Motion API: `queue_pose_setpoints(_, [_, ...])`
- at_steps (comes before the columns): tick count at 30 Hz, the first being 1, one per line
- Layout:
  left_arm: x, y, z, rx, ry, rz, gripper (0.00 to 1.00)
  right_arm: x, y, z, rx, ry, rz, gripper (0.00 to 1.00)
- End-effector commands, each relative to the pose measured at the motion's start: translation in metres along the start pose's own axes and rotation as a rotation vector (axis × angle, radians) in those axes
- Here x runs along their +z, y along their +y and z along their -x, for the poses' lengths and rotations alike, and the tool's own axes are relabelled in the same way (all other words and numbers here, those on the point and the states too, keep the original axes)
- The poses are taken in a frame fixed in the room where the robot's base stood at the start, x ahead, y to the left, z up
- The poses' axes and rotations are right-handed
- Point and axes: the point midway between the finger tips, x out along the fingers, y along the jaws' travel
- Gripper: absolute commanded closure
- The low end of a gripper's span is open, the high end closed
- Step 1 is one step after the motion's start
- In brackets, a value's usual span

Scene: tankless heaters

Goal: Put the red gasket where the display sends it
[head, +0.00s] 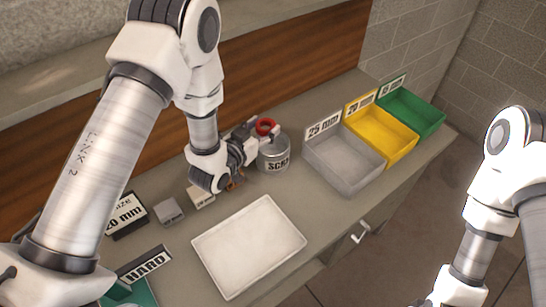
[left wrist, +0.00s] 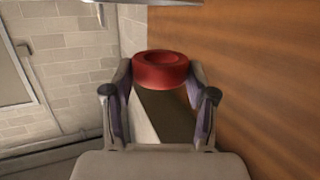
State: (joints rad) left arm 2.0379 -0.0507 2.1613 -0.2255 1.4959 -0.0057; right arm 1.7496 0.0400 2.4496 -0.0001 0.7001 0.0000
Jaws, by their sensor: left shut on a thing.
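The red gasket (head: 265,126) is a thick ring held at the fingertips of my left gripper (head: 254,134). The left wrist view shows the gasket (left wrist: 161,70) between the two fingers, against brown wood. In the head view the gasket overlaps the top of a grey can (head: 273,158) marked SCRAP; its height above the can is unclear. The display (head: 125,215) at the left reads SIZE, 20 mm. A grey bin (head: 340,165) is labelled 25 mm. The yellow bin (head: 383,133) has a label that seems to read 20 mm. The green bin's (head: 415,110) label is too small to read. My right gripper is out of view.
An empty white tray (head: 248,246) lies at the front middle of the counter. A small grey block (head: 169,210) and a small pale labelled block (head: 201,195) stand behind it. A HARD sign (head: 145,263) stands by a green container at the front left. A wooden backboard runs behind.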

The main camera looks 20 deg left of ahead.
Motion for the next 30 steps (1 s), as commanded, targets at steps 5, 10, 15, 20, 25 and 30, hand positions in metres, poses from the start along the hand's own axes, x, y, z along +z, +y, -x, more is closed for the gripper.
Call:
queue_pose_setpoints(5, [-0.001,0.0,0.0,0.0,0.001,0.0,0.33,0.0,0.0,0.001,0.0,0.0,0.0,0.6])
queue_pose_setpoints(10, [-0.001,0.0,0.0,0.0,0.001,0.0,0.14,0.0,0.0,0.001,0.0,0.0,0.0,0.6])
queue_pose_setpoints(15, [-0.001,0.0,0.0,0.0,0.0,0.0,0.14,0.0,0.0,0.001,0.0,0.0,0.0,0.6])
queue_pose_setpoints(20, [-0.001,-0.001,0.012,-0.001,-0.002,0.002,0.14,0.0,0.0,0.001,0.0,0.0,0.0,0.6])
queue_pose_setpoints(25, [0.0,-0.001,0.046,-0.003,-0.004,0.004,0.14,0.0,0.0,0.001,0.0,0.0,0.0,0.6])
queue_pose_setpoints(30, [0.0,-0.001,0.071,-0.002,-0.003,0.003,0.14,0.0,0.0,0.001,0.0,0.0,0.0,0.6])
